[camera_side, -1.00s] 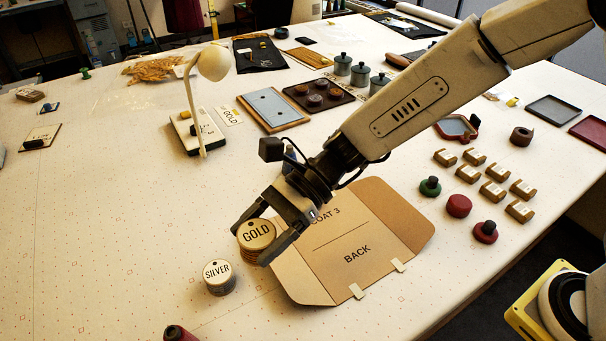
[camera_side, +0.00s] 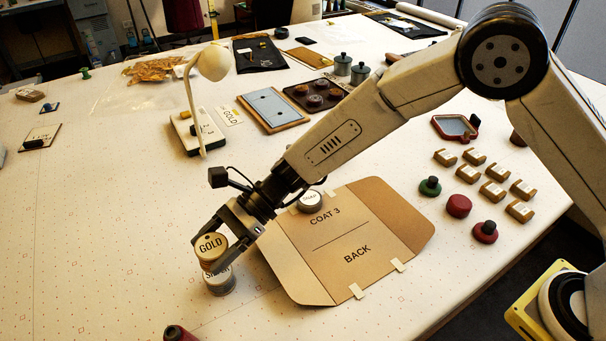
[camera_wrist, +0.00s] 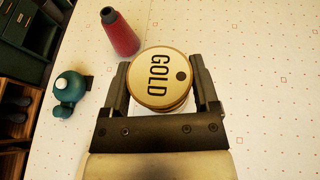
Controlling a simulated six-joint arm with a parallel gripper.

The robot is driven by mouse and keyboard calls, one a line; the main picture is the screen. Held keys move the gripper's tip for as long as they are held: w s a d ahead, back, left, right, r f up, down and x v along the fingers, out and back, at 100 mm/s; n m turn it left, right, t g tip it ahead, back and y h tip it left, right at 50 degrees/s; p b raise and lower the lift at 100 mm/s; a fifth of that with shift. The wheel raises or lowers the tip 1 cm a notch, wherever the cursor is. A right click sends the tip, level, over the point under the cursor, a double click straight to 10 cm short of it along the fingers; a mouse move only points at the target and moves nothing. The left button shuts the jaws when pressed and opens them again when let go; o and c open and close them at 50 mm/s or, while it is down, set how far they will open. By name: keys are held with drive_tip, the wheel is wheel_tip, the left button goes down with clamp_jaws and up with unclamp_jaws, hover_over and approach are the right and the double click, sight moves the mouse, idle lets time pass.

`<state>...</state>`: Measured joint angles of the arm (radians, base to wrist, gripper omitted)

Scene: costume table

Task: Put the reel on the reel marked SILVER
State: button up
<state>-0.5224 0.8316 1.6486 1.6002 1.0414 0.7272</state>
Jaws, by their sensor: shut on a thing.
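The reel with a GOLD label (camera_side: 211,247) is between the fingers of my gripper (camera_side: 220,250), which is shut on it. In the side view it overlaps the top of the SILVER reel (camera_side: 221,284), covering most of that label; I cannot tell whether the two touch. In the wrist view the GOLD reel (camera_wrist: 158,78) faces the camera between both fingers (camera_wrist: 163,90), and the SILVER reel is almost wholly hidden beneath it.
A coat card (camera_side: 350,240) marked COAT 3 BACK lies right of my gripper, with another labelled reel (camera_side: 310,201) at its upper edge. A red cone of thread (camera_wrist: 121,34) and a teal object (camera_wrist: 70,88) show in the wrist view. The table left of the reels is clear.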

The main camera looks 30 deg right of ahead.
sight(216, 258)
drive_tip(key=shift+w+a+f, duration=0.2)
drive_tip(key=shift+w+f, duration=0.05)
drive_tip(key=shift+f, duration=1.6)
drive_tip(key=o, duration=1.1)
drive_tip(key=shift+f, duration=0.1)
drive_tip(key=shift+d+r, duration=0.15)
drive_tip(key=shift+r, duration=0.05)
drive_tip(key=v, duration=1.1)
drive_tip(key=shift+d+r, duration=0.2)
drive_tip(key=shift+d, duration=0.1)
